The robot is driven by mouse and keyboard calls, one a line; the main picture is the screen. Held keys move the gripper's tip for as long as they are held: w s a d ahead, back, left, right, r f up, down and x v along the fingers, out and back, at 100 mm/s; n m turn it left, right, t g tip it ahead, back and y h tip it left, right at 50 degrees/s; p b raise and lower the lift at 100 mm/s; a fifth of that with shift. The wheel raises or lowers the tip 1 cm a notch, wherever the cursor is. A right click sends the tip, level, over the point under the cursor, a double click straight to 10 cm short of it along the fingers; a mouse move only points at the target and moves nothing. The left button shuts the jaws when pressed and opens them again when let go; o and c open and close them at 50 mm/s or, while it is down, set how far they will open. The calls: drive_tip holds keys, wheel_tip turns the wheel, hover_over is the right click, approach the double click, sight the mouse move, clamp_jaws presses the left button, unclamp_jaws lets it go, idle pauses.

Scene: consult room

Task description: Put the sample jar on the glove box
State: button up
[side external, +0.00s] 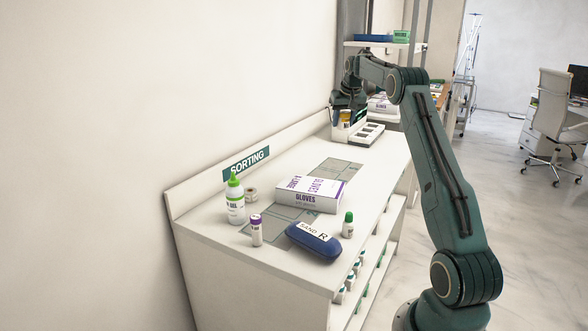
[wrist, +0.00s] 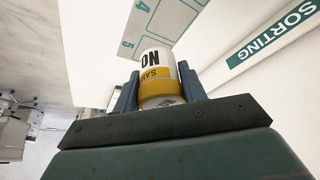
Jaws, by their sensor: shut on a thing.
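The sample jar (wrist: 158,72) is white with a yellow band and dark lettering, and it sits between the two fingers of my gripper (wrist: 160,88) in the wrist view. My gripper is shut on it. In the side view, my gripper (side external: 347,112) is at the far end of the white counter, and the jar (side external: 345,117) shows small there, partly hidden. The glove box (side external: 309,194), white with purple lettering, lies flat on the near half of the counter, well apart from my gripper. The part of its top that shows is bare.
A blue case (side external: 314,240), a green-capped bottle (side external: 348,225), a purple-capped vial (side external: 256,231), a white gel bottle (side external: 235,201) and a tape roll (side external: 251,194) surround the glove box. A white rack (side external: 368,134) stands at the far end. The counter's middle is clear.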

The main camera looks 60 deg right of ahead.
wheel_tip(320, 180, up, 4)
hover_over(309, 182)
drive_tip(key=s+a, duration=0.1)
drive_tip(key=shift+n, duration=0.4)
drive_tip(key=f, duration=1.5)
drive_tip(key=shift+s+a+f, duration=0.1)
drive_tip(key=shift+s+f, duration=0.1)
drive_tip(key=shift+f, duration=2.15)
drive_tip(key=shift+f, duration=0.15)
drive_tip(key=o, duration=1)
drive_tip(key=v, duration=1.2)
drive_tip(key=shift+s, duration=0.1)
